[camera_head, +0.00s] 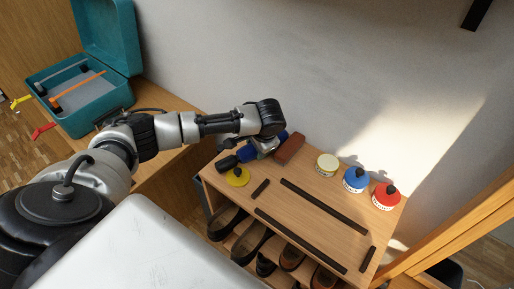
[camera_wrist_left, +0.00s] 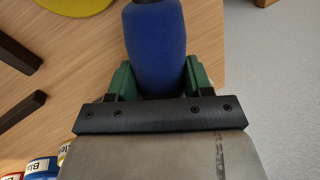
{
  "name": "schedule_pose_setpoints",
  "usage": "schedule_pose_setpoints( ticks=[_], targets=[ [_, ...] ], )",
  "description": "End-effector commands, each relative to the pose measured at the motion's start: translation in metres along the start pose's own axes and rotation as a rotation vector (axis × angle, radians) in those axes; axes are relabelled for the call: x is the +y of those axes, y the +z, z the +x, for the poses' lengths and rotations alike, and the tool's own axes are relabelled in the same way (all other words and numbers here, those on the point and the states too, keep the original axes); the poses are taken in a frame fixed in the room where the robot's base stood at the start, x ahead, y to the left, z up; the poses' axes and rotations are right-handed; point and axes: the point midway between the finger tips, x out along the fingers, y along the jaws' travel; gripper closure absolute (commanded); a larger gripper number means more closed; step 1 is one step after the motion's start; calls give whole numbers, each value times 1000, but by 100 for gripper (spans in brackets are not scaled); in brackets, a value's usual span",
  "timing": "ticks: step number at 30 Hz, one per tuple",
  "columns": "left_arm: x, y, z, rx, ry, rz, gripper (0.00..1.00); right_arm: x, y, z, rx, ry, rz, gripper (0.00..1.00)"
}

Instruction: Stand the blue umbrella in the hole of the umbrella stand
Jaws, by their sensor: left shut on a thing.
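The blue umbrella (camera_head: 247,153) is folded and lies roughly level over the left back part of the shoe cabinet's top, its dark end (camera_head: 227,163) pointing left. My left gripper (camera_head: 265,145) is shut on it; in the left wrist view the blue body (camera_wrist_left: 155,45) sits between the green fingers. I cannot tell whether the umbrella touches the wood. A grey edge (camera_head: 200,195) shows at the cabinet's left side, but I cannot tell whether it is the umbrella stand; its hole is not visible. My right gripper is out of view.
The cabinet top (camera_head: 300,225) bears a yellow disc (camera_head: 238,177), brown block (camera_head: 289,149), cream tin (camera_head: 327,165), blue tin (camera_head: 355,179), red tin (camera_head: 385,196) and dark strips (camera_head: 322,206). Shoes (camera_head: 250,240) fill the shelf below. A teal toolbox (camera_head: 90,113) stands open at left.

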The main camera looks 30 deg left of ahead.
Motion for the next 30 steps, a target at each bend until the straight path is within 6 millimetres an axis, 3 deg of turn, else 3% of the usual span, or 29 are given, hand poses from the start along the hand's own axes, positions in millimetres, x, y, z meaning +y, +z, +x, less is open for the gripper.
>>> schedule_pose_setpoints(
  ticks=[8,17,30],
  targets=[
    [-2,0,-5,1,0,-1,87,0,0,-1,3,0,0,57],
    [-13,-1,-41,3,0,-1,87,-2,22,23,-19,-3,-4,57],
    [52,19,-116,3,3,4,87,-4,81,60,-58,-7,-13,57]
  ],
)
